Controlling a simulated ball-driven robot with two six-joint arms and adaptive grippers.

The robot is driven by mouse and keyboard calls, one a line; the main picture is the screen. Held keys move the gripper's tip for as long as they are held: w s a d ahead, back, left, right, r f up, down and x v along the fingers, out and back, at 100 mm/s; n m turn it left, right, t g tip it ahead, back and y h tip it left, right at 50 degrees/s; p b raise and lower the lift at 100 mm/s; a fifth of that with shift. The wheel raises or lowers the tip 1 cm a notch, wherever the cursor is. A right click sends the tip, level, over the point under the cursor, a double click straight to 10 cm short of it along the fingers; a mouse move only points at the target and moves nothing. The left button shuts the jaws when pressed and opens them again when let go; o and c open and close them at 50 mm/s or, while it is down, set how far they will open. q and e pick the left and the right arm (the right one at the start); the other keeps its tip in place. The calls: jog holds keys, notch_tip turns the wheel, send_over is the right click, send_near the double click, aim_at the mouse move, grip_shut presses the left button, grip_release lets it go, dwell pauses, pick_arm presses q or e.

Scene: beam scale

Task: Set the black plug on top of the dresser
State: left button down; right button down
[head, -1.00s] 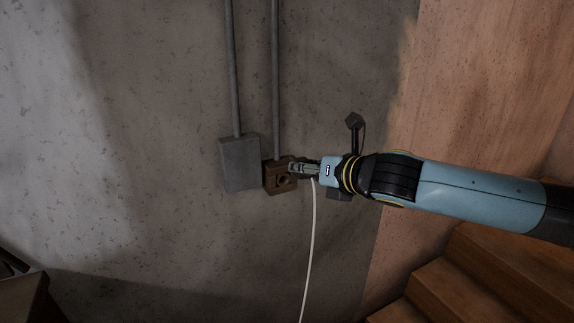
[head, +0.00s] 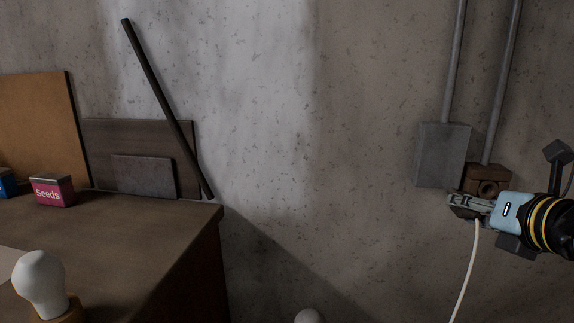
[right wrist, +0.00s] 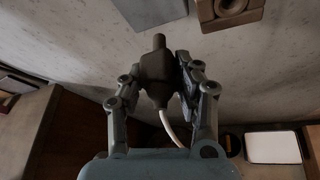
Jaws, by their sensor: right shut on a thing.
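The black plug (right wrist: 157,72) is between the fingers of my right gripper (right wrist: 157,80) in the right wrist view, with its prong end pointing away and a white cord (right wrist: 172,128) trailing from it. In the head view my right gripper (head: 468,203) is shut on the plug, in front of the wall below the socket box; the plug is mostly hidden there, and the white cord (head: 467,270) hangs down. The dresser (head: 130,235) stands at the left with a brown top. My left gripper is not in view.
On the dresser are a red Seeds box (head: 52,191), a white bulb (head: 40,283) and a grey slab (head: 143,176) leaning at the back. A dark rod (head: 165,105) leans on the wall. The dresser's right front top is bare. A brown socket box (head: 488,180) and grey box (head: 443,155) are on the wall.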

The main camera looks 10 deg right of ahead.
jog(key=s+a+f+n+g+y+b, duration=0.1)
jog(key=s+a+n+y+b, duration=0.1)
jog(key=a, duration=0.5)
jog(key=s+a+f+n+y+b, duration=0.2)
jog(key=s+a+n+y+b, duration=0.1)
jog(key=a+n+y+b, duration=0.1)
jog(key=a+y+b, duration=0.1)
jog(key=a+b, duration=0.1)
jog(key=a, duration=0.1)
jog(key=shift+a+f+n+g+y, duration=0.15)
jog(key=shift+a+n+g+y, duration=0.15)
jog(key=shift+a+g, duration=0.1)
jog(key=shift+s, duration=0.1)
